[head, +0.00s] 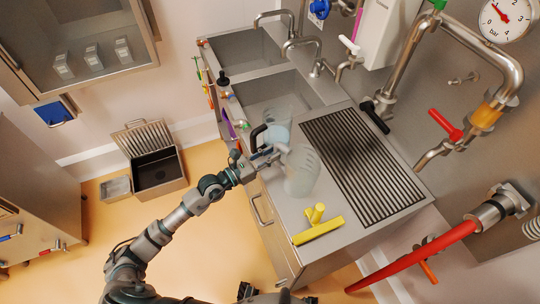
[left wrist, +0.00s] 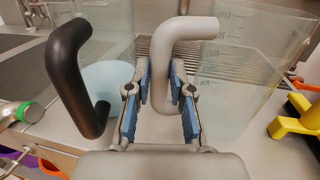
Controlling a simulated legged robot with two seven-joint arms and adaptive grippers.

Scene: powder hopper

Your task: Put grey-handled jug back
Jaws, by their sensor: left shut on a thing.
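The grey-handled jug (head: 301,174) is a clear measuring jug over the steel counter, left of the ribbed drainer. I cannot tell whether its base touches the counter. My left gripper (head: 272,155) is shut on its grey handle, which passes between the blue-padded fingers in the left wrist view (left wrist: 170,88). The jug's body shows behind the handle, with printed markings (left wrist: 235,75). A second clear jug, with a black handle (left wrist: 75,75), stands close beside it and holds something pale blue; it also shows in the head view (head: 279,134). Dark parts at the bottom edge may be my right gripper.
A yellow squeegee-like tool (head: 318,230) lies on the counter at the front. The ribbed drainer (head: 362,160) is bare. Two sink basins (head: 270,93) lie behind. Coloured tools hang along the left edge. A red lever (head: 444,124) and pipes line the wall.

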